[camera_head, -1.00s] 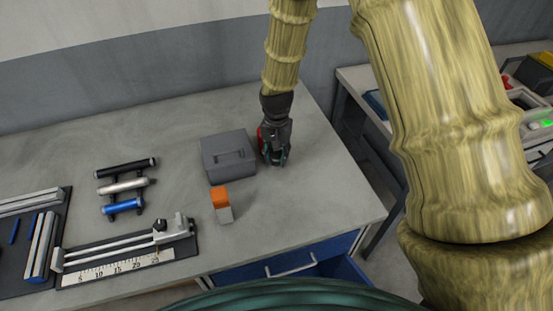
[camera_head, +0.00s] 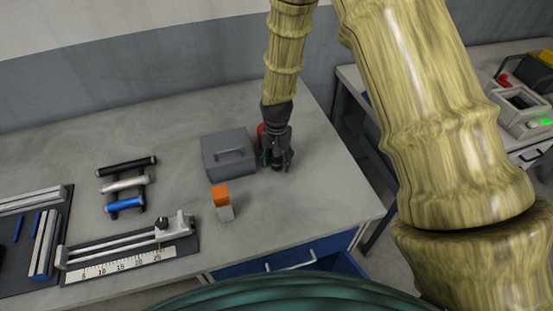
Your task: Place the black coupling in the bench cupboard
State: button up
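My gripper (camera_head: 276,163) points down low over the grey bench top, just right of a grey box with a handle (camera_head: 229,155). Its two teal-tinted fingertips stand a little apart. A small dark shape shows between them. I cannot tell whether it is the black coupling or part of my gripper, nor whether the fingers press on anything. The bench cupboard (camera_head: 318,248) is blue, under the front edge of the bench; its front has a pale handle (camera_head: 291,265), and its inside is mostly out of view.
A red thing (camera_head: 261,130) sits behind my gripper. An orange-and-grey block (camera_head: 222,203) stands in front of the box. A rack of black, silver and blue cylinders (camera_head: 126,184) and a ruler fixture (camera_head: 125,262) lie left. The bench's right front is clear.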

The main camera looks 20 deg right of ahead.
jog(key=shift+r, duration=0.25)
notch_tip(320, 180, up, 11)
jog(key=b, duration=0.3)
jog(key=shift+r+b, duration=0.2)
jog(key=shift+b, duration=0.1)
jog(key=shift+r, duration=0.15)
jog(key=shift+c, duration=1.1)
jog(key=m, duration=0.1)
jog(key=m+b, duration=0.1)
jog(key=m, duration=0.2)
jog(key=shift+f, duration=0.25)
jog(key=shift+f+p, duration=1.1)
jog(key=shift+f, duration=4.2)
jog(key=c, duration=1)
